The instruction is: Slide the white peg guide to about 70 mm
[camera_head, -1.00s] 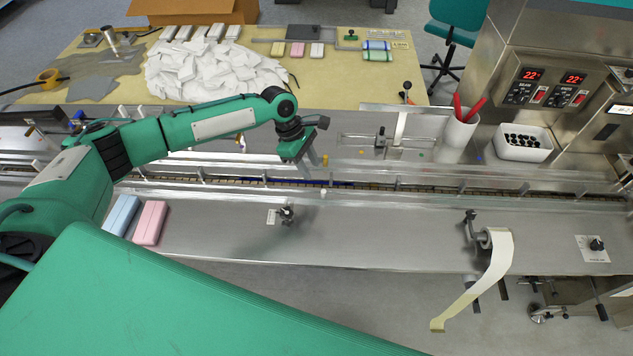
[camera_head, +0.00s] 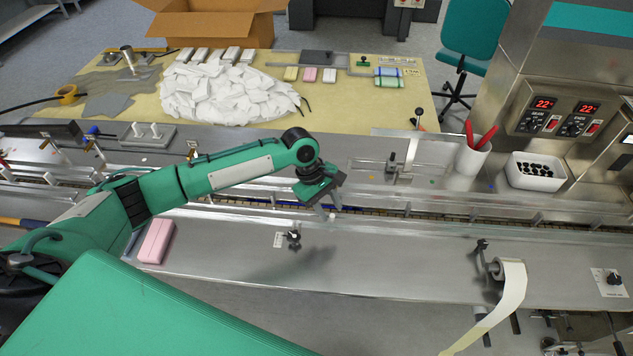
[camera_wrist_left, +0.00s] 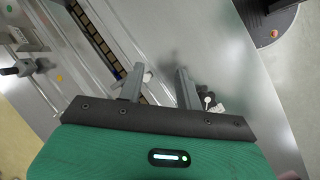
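A small white peg (camera_head: 332,217), which looks like the peg of the guide, stands by the front rail of the conveyor in the head view. It also shows in the left wrist view (camera_wrist_left: 147,77), close to the left finger and seen between the two fingers. My left gripper (camera_head: 327,207) is over the conveyor's front rail, just above and beside this peg. In the left wrist view the fingers (camera_wrist_left: 158,84) are apart and hold nothing; I cannot tell whether one touches the peg. The guide's scale is not readable. My right gripper is not in view.
A black knob with a label (camera_head: 293,238) sits on the steel front deck. A pink block (camera_head: 157,241) lies at left. Clear guards and a metal bracket (camera_head: 393,166) stand behind the conveyor, with a white cup (camera_head: 471,158) and white tray (camera_head: 537,172) at right.

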